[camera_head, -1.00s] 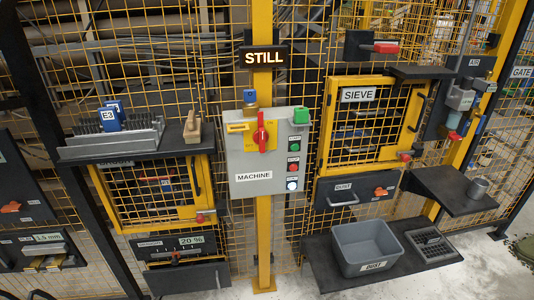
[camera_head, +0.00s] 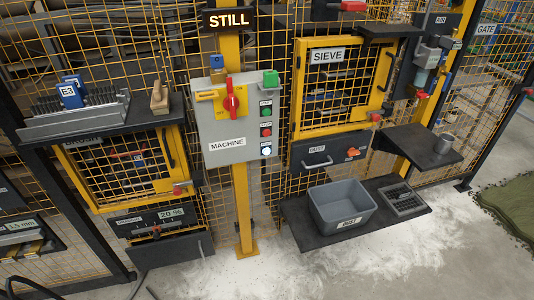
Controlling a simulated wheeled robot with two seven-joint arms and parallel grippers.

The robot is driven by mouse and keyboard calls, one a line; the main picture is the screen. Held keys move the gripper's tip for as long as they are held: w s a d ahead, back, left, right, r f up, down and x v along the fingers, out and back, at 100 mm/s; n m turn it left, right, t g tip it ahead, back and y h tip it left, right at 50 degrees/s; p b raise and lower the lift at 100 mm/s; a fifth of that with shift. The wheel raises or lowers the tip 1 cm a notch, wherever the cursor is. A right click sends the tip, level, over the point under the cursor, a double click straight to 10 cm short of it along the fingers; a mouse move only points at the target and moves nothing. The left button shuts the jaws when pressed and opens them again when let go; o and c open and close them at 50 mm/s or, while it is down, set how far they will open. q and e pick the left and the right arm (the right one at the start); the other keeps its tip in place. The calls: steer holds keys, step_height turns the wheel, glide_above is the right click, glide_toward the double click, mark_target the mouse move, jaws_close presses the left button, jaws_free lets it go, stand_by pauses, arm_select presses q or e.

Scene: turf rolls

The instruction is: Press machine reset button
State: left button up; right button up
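The grey machine control box (camera_head: 230,150), labelled MACHINE, is fixed to a yellow post in the middle of the head view. Its right side has a column of small buttons: a green button (camera_head: 265,113), a red button (camera_head: 266,132) and a white lit button (camera_head: 266,151) at the bottom. The small labels above the buttons are too small to read, so I cannot tell which is reset. A red rotary switch (camera_head: 232,97) on a yellow plate stands upright at the box's upper middle. Neither of my grippers is in view.
A STILL sign (camera_head: 229,20) hangs above the box. A shelf (camera_head: 150,120) with a comb-like rack juts out to the left. A grey bin (camera_head: 342,207) stands on a low shelf to the right. Dusty floor (camera_head: 360,265) lies open in front. A green turf heap (camera_head: 512,205) is at right.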

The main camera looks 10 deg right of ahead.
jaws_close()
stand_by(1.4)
